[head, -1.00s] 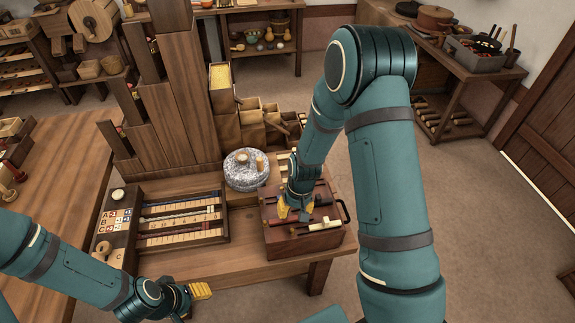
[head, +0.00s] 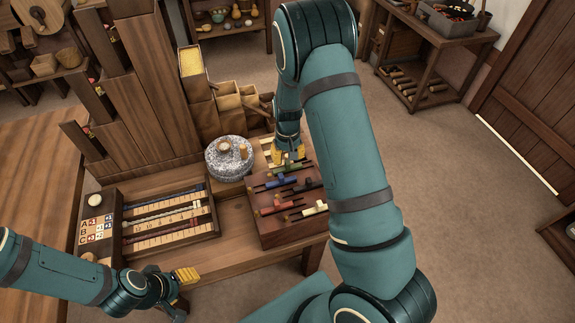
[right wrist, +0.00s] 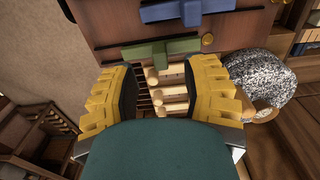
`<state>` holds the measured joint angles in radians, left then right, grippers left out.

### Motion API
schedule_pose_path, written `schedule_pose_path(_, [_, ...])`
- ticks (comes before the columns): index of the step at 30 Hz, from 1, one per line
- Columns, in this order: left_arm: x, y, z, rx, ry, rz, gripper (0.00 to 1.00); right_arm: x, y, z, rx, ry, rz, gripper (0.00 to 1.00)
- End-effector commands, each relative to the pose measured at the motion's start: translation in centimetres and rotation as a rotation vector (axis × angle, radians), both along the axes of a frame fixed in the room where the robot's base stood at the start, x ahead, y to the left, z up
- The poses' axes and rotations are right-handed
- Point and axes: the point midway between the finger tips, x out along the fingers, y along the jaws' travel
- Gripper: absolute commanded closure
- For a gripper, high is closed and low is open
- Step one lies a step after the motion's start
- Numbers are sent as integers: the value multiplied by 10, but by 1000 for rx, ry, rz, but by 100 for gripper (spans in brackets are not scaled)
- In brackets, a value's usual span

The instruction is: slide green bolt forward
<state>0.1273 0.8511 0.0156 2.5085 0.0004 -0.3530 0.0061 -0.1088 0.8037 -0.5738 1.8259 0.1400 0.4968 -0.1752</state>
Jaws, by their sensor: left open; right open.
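The green bolt (head: 291,167) lies at the far end of the dark wooden box (head: 262,222), beyond the blue bolt (head: 282,181). My right gripper (head: 288,153) points down over that far end, beside the green bolt and partly in front of it. In the right wrist view the green bolt (right wrist: 180,46) lies just past my open fingertips (right wrist: 163,72), its handle roughly between them; I cannot tell whether they touch. The blue bolt (right wrist: 212,9) lies beyond it. My left gripper (head: 188,275) is open and empty near the bench's front edge.
A red bolt (head: 277,207) and a cream bolt (head: 314,209) lie nearer on the box. A grey millstone (head: 228,158) stands close to its left. Pale rods (right wrist: 172,92) lie under my right gripper. A slotted counting board (head: 160,222) is further left.

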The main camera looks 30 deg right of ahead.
Motion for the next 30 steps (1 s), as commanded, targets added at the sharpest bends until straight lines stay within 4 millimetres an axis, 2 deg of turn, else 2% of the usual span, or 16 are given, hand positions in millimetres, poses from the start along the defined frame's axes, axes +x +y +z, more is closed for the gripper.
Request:
schedule_pose_path(3, [-1,0,-5,0,2,-2,47,-1,0,-21,-1,2,-1,54])
schedule_pose_path(7, [-2,0,-7,-1,5,-4,47,0,0,-33,0,2,0,54])
schedule_pose_path(19, [-3,0,-7,-2,6,-4,47,0,0,-40,0,0,0,54])
schedule_pose_path(20, [-3,0,-7,-2,6,-4,47,0,0,-40,0,0,0,51])
schedule_pose_path(24, [-3,0,-7,-2,6,-4,47,0,0,-40,0,0,0,100])
schedule_pose_path(30, [-3,0,-7,-2,6,-4,47,0,0,-40,0,0,0,100])
